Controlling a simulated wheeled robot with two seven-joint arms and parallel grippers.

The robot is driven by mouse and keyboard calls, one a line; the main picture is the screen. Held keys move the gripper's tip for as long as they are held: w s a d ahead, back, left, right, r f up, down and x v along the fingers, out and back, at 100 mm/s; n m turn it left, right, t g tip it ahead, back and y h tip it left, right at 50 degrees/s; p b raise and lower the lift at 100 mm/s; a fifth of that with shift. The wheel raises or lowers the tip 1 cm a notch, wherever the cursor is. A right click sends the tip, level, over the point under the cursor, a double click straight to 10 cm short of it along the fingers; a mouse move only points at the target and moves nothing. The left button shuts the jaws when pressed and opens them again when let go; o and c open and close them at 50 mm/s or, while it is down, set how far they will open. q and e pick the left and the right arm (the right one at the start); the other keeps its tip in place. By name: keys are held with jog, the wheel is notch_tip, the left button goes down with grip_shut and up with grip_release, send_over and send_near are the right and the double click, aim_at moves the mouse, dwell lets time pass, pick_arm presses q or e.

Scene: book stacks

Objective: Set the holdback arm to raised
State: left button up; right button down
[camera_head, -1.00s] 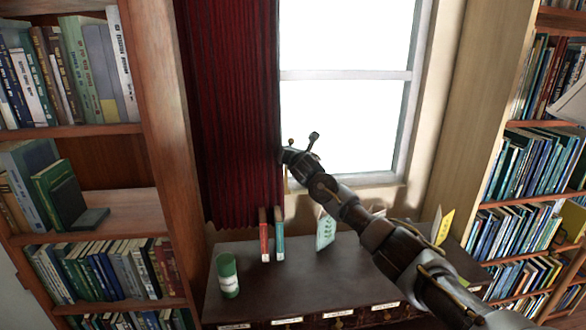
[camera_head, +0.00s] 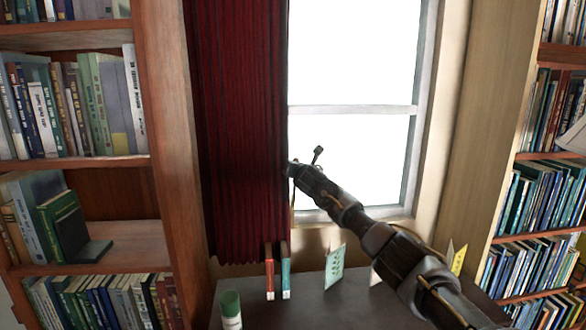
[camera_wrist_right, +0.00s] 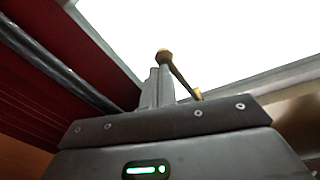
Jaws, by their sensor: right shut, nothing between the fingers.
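The holdback arm (camera_wrist_right: 180,76) shows in the right wrist view as a thin brass lever with a round knob at its upper left end and a brass piece at its lower right end. My right gripper (camera_wrist_right: 157,88) is shut and empty. Its fingers are just left of the lever, and I cannot tell whether they touch. The curtain hangs straight left of the window. My left gripper is out of view.
Below the window (camera_head: 350,150) is a dark cabinet top (camera_head: 315,300) with a red book (camera_head: 269,275), a teal book (camera_head: 285,275), a green-lidded container (camera_head: 231,312) and upright cards (camera_head: 335,267). Bookshelves stand on both sides.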

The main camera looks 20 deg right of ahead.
jog(key=b+v, duration=0.4)
jog(key=v, duration=0.6)
jog(key=shift+s, duration=0.4)
dwell(0.4)
